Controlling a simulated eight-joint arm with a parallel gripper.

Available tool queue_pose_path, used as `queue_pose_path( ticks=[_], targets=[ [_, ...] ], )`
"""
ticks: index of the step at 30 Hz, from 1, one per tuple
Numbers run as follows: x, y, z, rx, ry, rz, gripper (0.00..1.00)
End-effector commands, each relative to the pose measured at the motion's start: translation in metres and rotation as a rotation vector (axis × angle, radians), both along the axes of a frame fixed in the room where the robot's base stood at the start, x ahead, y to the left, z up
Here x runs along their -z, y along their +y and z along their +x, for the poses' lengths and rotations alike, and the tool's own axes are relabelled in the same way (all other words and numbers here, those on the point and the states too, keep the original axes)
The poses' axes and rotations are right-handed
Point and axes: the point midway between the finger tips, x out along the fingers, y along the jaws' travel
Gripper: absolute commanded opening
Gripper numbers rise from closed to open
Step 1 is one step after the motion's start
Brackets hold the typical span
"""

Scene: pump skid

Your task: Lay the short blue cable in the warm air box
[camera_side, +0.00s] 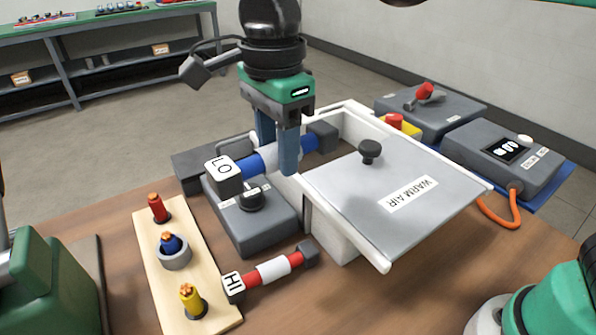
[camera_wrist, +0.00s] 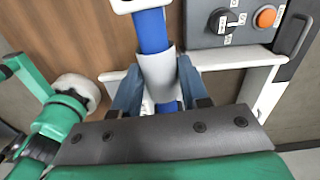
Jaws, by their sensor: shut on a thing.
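My gripper (camera_side: 277,152) points down and is shut on the white sleeve of the short blue cable (camera_side: 306,144). The cable has a block marked LO (camera_side: 223,172) at its near end and a dark grey plug (camera_side: 322,135) at its far end. It is above the left wall of the white warm air box (camera_side: 330,222); its exact height is hard to tell. The grey WARM AIR lid (camera_side: 385,195) covers the right part of the box, leaving the left part open. The wrist view shows the sleeve (camera_wrist: 156,68) between my fingers (camera_wrist: 157,92).
A red cable marked HI (camera_side: 272,270) lies in front of the box. A grey knob unit (camera_side: 250,212) stands left of it, beside a wooden board (camera_side: 160,265) with red, blue and yellow plugs. A lever unit (camera_side: 430,108) and a display unit (camera_side: 505,155) stand behind.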

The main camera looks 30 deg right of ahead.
Motion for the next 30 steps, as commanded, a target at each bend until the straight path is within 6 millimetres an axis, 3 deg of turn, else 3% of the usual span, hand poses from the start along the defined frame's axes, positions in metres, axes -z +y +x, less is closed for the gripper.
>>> queue_pose_path(
  ticks=[3,6,12,15,23,30],
  targets=[
    [0.000,-0.042,0.051,0.033,0.000,0.000,0.00],
    [0.002,-0.081,0.084,0.046,0.000,0.000,0.00],
    [0.008,-0.151,0.121,0.061,-0.001,0.000,0.00],
    [0.011,-0.172,0.129,0.063,-0.001,0.000,0.00],
    [0.021,-0.187,0.134,0.062,-0.001,0.000,0.00],
    [0.050,-0.186,0.133,0.062,-0.001,0.000,0.00]
  ],
)
